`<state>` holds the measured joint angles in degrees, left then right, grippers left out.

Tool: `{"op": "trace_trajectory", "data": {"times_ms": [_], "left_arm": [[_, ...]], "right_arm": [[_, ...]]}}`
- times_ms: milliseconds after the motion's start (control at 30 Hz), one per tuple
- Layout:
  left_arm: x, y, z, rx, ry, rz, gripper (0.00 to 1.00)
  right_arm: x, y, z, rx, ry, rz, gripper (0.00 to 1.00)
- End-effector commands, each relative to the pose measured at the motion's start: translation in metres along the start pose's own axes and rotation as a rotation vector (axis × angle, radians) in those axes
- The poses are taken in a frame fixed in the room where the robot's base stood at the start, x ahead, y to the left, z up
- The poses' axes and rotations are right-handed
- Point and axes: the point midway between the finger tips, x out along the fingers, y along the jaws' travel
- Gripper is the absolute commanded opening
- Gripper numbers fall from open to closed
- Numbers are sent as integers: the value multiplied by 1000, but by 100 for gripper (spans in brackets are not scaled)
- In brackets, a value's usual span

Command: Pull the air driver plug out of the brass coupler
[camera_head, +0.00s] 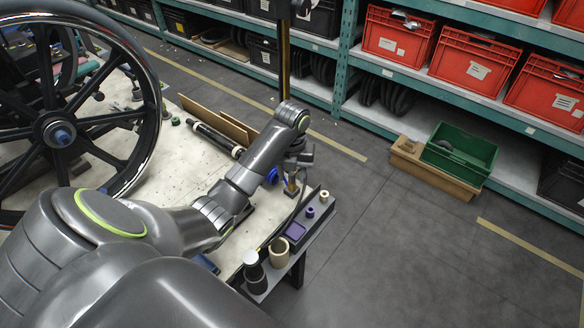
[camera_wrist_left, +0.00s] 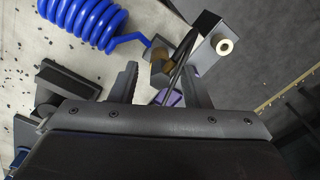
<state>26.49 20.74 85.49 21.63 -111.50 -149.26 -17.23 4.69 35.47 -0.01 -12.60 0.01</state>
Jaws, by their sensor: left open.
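The brass coupler (camera_head: 291,187) stands at the bench's right edge, below my left gripper (camera_head: 298,160). In the left wrist view the brass coupler (camera_wrist_left: 160,64) lies between and just beyond the two open fingertips (camera_wrist_left: 160,82), with a gap on both sides. The blue coiled air hose (camera_wrist_left: 85,18) runs to it from the left. A dark hose or cable (camera_wrist_left: 179,70) passes beside the brass. The plug cannot be told apart clearly from the coupler. My left gripper is open and empty. My right gripper is not in view.
A large wheel (camera_head: 56,132) stands at left.

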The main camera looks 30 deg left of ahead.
Motion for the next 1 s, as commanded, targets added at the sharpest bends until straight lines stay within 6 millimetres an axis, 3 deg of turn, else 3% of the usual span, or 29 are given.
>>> {"op": "trace_trajectory", "data": {"times_ms": [333, 667, 700, 733, 833, 1000], "left_arm": [[6, 0, 0, 1, -1, 0, 43], [6, 0, 0, 1, -2, 0, 0], [6, 0, 0, 1, -2, 0, 0], [6, 0, 0, 1, -2, 0, 13], [6, 0, 0, 1, -2, 0, 0], [6, 0, 0, 1, -2, 0, 0]], "right_arm": [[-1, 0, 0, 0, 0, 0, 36], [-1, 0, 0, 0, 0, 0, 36], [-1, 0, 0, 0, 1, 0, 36], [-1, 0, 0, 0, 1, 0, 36], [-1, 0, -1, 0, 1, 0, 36], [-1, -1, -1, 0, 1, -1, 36]]}}
